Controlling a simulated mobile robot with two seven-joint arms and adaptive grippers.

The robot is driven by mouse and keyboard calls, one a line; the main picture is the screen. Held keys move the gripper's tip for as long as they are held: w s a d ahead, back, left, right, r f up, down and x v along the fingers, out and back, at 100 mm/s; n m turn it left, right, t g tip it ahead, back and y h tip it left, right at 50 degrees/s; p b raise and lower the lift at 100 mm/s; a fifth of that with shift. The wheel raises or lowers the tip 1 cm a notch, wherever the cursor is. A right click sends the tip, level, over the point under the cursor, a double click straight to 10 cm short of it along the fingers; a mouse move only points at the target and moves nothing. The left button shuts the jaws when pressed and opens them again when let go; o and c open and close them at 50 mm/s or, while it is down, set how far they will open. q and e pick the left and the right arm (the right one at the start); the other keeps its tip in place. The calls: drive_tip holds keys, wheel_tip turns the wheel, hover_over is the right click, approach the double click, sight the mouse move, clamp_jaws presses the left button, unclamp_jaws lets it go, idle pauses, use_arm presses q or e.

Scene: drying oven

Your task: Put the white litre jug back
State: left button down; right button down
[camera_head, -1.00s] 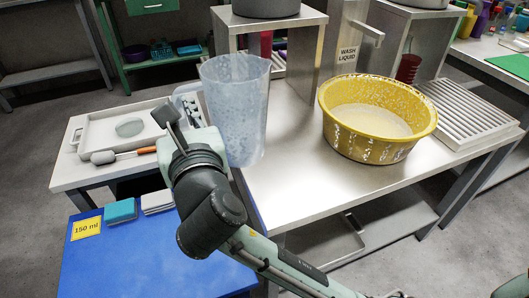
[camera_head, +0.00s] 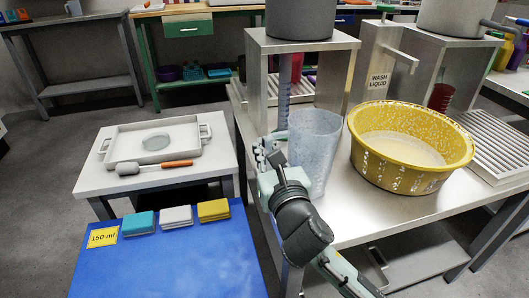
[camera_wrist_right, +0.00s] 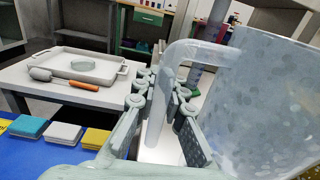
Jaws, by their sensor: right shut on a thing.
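The white jug (camera_head: 315,150) is translucent, speckled and upright over the left part of the steel bench (camera_head: 352,215), left of the yellow basin (camera_head: 405,170). I cannot tell whether its base touches the bench. My right gripper (camera_head: 268,152) is at the jug's left side. In the right wrist view its fingers (camera_wrist_right: 160,90) are closed around the jug's handle (camera_wrist_right: 157,115), with the jug's body (camera_wrist_right: 262,105) to the right. The jug's base is out of that view. My left gripper is not in view.
A steel stand (camera_head: 252,75) carrying a grey pot (camera_head: 300,18) rises behind the jug. The WASH LIQUID dispenser (camera_head: 378,82) stands behind the basin. A tray (camera_head: 112,150) sits on the side table. The blue table (camera_head: 170,265) holds several sponges, with free room in front.

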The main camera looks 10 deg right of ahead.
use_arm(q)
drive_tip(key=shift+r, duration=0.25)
use_arm(e)
drive_tip(key=shift+f, duration=0.3)
drive_tip(key=c, duration=1.6)
unclamp_jaws()
drive_tip(key=shift+f, duration=0.1)
drive_tip(key=shift+s, duration=0.15)
drive_tip(key=s, duration=1)
drive_tip(key=shift+s+d+b, duration=0.15)
drive_tip(key=shift+s+b, duration=0.1)
drive_tip(key=shift+b, duration=0.1)
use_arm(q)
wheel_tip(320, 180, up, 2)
use_arm(e)
drive_tip(key=shift+s+r, duration=0.2)
drive_tip(key=shift+s, duration=0.45)
